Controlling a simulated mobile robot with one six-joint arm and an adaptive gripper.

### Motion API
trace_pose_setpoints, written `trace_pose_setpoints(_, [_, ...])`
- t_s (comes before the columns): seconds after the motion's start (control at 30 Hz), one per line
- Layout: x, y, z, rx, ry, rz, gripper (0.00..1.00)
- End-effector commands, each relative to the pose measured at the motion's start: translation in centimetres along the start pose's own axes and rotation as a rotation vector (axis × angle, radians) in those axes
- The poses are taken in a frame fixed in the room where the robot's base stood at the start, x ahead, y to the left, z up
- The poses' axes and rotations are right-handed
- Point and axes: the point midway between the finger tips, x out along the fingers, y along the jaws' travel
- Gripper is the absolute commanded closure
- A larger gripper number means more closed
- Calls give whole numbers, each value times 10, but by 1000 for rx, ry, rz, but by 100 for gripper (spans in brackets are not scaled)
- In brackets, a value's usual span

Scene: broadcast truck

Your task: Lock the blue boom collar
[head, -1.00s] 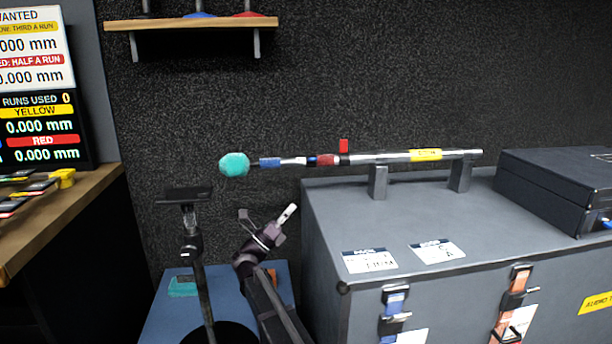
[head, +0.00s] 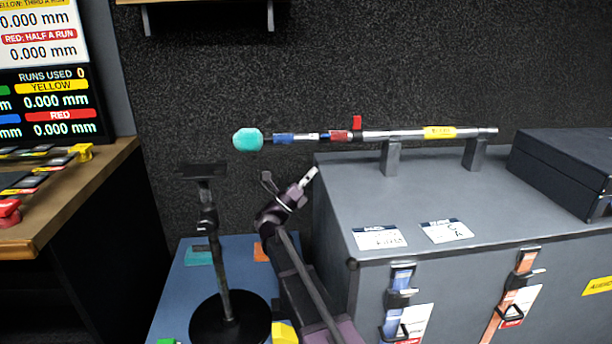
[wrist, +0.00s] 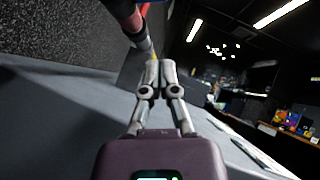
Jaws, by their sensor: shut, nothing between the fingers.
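A silver boom pole (head: 400,134) lies level on two posts above the grey case, with a teal foam ball (head: 248,139) at its left end. Along it are a blue band (head: 284,139), a small dark blue ring (head: 325,136), a red band (head: 341,136) with a red tab standing up beside it, and a yellow label. I cannot tell for sure which blue part is the collar. My gripper (head: 311,175) is below the pole's left part, apart from it in the head view. In the wrist view my gripper (wrist: 158,68) has its fingertips together and empty; part of the pole (wrist: 143,40) shows just beyond.
The grey case (head: 420,195) stands right of my gripper, with labels on top and blue and orange latches in front. A black case (head: 570,165) sits on it. A black stand (head: 222,260) is left of my arm. A desk (head: 60,200) is far left.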

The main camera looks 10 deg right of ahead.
Motion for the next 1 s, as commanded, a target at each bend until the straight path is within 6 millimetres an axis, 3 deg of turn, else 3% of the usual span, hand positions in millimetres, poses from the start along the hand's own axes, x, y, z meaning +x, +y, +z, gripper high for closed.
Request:
trace_pose_setpoints(0.43, [56,-2,3,-1,0,-1,100])
trace_pose_setpoints(1.0, [78,0,29,1,-1,1,100])
